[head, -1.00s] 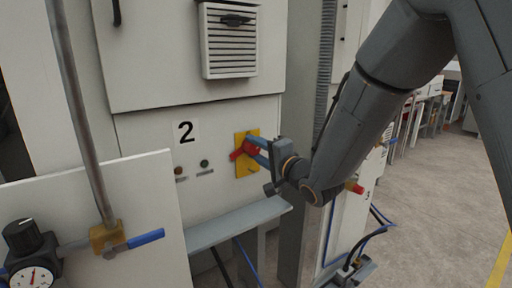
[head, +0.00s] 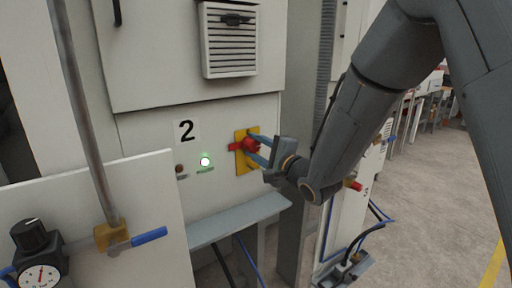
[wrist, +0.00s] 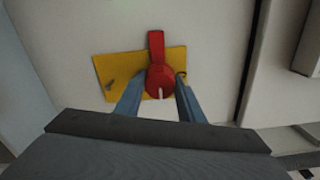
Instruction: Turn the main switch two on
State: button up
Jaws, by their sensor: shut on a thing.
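The main switch two is a red rotary handle (head: 248,145) on a yellow plate (head: 240,165), on the cabinet panel beside the "2" label (head: 186,131). In the head view the handle points left, about level. In the wrist view the red handle (wrist: 158,72) points up, on the yellow plate (wrist: 112,77). My gripper (head: 259,149) has its two blue fingers on either side of the round red hub and is shut on it. The fingers also show in the wrist view (wrist: 158,100). A small lamp (head: 204,161) left of the switch glows green-white.
A dark brown button (head: 180,169) sits left of the lamp. A grey ledge (head: 238,221) runs below the switch. A white panel (head: 150,205) with a pipe and blue-handled valve (head: 149,236) stands at the front left. Another red switch (head: 353,185) is at the right by a "3" label. Floor at right is open.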

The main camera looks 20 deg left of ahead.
jog(key=o, duration=1)
jog(key=shift+a, duration=0.1)
jog(key=shift+o, duration=0.2)
jog(key=shift+d, duration=0.2)
jog(key=b+v, duration=0.2)
jog(key=v, duration=0.5)
jog(key=shift+s+d, duration=0.15)
jog(key=shift+s, duration=0.15)
